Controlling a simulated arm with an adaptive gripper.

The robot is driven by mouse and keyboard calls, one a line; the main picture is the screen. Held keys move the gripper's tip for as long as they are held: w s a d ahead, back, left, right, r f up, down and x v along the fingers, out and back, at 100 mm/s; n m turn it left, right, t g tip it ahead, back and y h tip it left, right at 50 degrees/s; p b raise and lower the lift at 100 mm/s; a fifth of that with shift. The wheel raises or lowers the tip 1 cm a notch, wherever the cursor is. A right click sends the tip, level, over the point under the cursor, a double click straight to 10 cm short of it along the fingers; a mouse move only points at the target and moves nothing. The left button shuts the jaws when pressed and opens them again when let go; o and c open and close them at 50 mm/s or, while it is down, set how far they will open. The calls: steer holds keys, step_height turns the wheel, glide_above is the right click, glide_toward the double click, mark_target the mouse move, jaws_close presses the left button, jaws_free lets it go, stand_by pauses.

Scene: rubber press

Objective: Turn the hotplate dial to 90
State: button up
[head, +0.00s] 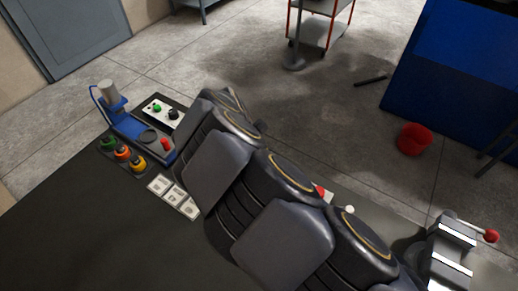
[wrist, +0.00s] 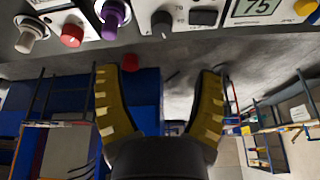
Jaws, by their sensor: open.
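My gripper (wrist: 160,76) is open in the wrist view, its two yellow fingers wide apart with nothing between them. A panel with a dark round dial (wrist: 162,23) crosses the top edge of that view, beyond the fingertips and apart from them. Numbers are printed beside the dial, but its pointer is too small to read. A display (wrist: 257,8) on the panel reads 75. I cannot tell for certain which knob is the hotplate dial. In the head view my arm crosses the table and hides my gripper.
The wrist view also shows a red knob (wrist: 72,34) and a purple knob (wrist: 114,14). In the head view, a blue stand (head: 122,118), a white control box (head: 163,111) and white tiles (head: 174,196) lie left of my arm. The dark table (head: 100,245) is clear at front left.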

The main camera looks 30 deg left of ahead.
steer(key=w+f+n+g, duration=0.1)
steer(key=n, duration=0.1)
steer(key=w+f+n+g, duration=0.1)
steer(key=n+g, duration=0.1)
steer(key=w+f+n+g, duration=0.1)
steer(key=w+n, duration=0.1)
steer(key=shift+d+f+n+y, duration=0.15)
steer(key=shift+f+n+y, duration=0.05)
steer(key=shift+n+y, duration=0.2)
steer(key=shift+w+d+f+n+g, duration=0.15)
steer(key=shift+w+n+g, duration=0.2)
steer(key=shift+n+g, duration=0.15)
step_height(320, 180, down, 8)
steer(key=shift+s+r, duration=0.15)
steer(key=shift+r, duration=0.1)
steer(key=shift+c, duration=0.3)
steer(key=c, duration=1.1)
